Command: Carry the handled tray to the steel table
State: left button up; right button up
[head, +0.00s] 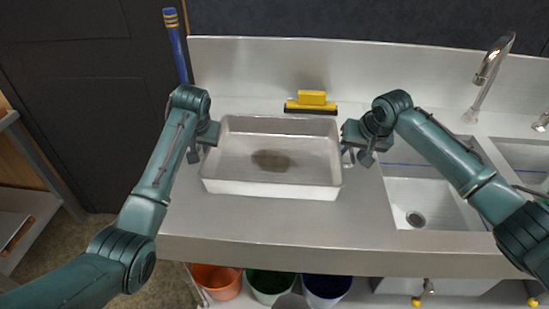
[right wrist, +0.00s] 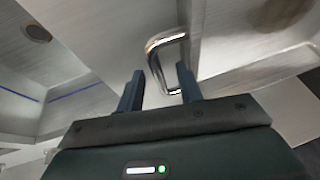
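The handled tray (head: 270,186) is a shallow, rectangular metal pan with a brown stain on its floor. It rests level on the steel counter (head: 400,250). My right gripper (head: 356,156) is at the tray's right side. In the right wrist view its fingers (right wrist: 160,82) are apart, with the shiny bent tray handle (right wrist: 158,62) reaching between their tips; I see no finger closed on it. My left gripper (head: 199,150) is at the tray's left side. Its fingers and the left handle are too small and covered to read.
A sink basin (head: 425,203) with a drain lies right of the tray, under my right arm, with a tap (head: 491,62) behind. A yellow-topped squeegee (head: 312,99) lies behind the tray. A blue-handled pole (head: 176,45) stands at back left. Orange (head: 217,281), green and blue buckets sit below.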

pick_arm(q)
jog(key=shift+w+a+f, duration=0.15)
jog(key=shift+w+f, duration=0.15)
jog(key=shift+f, duration=0.3)
pick_arm(e)
jog(key=shift+w+a+f, duration=0.1)
jog(key=shift+w+f, duration=0.2)
jog(key=shift+f, duration=0.3)
jog(key=shift+c, duration=0.2)
pick_arm(q)
grip_shut()
pick_arm(e)
jog(key=c, duration=0.5)
grip_shut()
pick_arm(q)
jog(key=shift+r, duration=0.1)
pick_arm(e)
jog(key=shift+r, duration=0.15)
